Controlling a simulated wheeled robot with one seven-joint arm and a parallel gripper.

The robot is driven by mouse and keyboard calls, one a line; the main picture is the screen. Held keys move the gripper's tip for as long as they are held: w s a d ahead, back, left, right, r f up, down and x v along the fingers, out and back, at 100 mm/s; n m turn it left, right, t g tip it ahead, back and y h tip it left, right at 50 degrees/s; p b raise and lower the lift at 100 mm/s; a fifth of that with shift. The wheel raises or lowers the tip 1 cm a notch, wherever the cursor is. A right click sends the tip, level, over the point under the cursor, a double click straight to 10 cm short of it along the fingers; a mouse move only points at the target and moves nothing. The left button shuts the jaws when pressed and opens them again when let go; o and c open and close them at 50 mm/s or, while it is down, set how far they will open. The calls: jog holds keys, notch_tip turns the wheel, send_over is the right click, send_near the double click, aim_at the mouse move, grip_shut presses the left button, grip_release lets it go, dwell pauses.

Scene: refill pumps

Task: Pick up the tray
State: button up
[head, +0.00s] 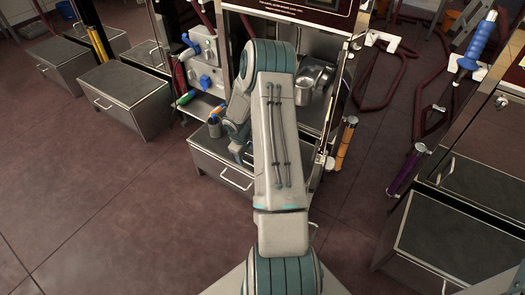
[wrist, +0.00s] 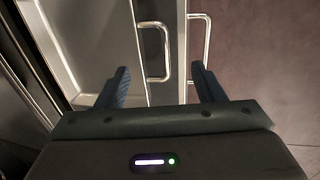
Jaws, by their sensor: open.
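A low grey box with a flat dark top and a metal handle (head: 237,181) stands at the foot of the middle pump. I cannot tell for sure whether this is the tray. My gripper (head: 239,150) is above its front part, partly hidden by my arm. In the wrist view, my gripper (wrist: 160,68) is open and empty. One metal handle (wrist: 153,52) shows on the grey surface between the fingers, and a second handle (wrist: 200,45) shows over the floor by the right finger. Neither finger is clearly seen touching them.
Similar grey boxes stand at the left (head: 125,85) and right (head: 455,228). A grey nozzle panel (head: 203,60) is left of my arm. An orange nozzle (head: 346,143) and a purple nozzle (head: 407,170) are at the right. The red-brown floor (head: 110,210) at front left is clear.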

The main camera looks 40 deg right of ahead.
jog(key=f+b, duration=0.1)
jog(key=d+f, duration=0.1)
jog(key=f, duration=0.1)
jog(key=f+b, duration=0.1)
jog(key=f, duration=0.1)
jog(key=shift+w+d+f+b, duration=0.1)
jog(key=shift+w+d+b, duration=0.2)
jog(key=shift+w, duration=0.05)
jog(key=c, duration=1.3)
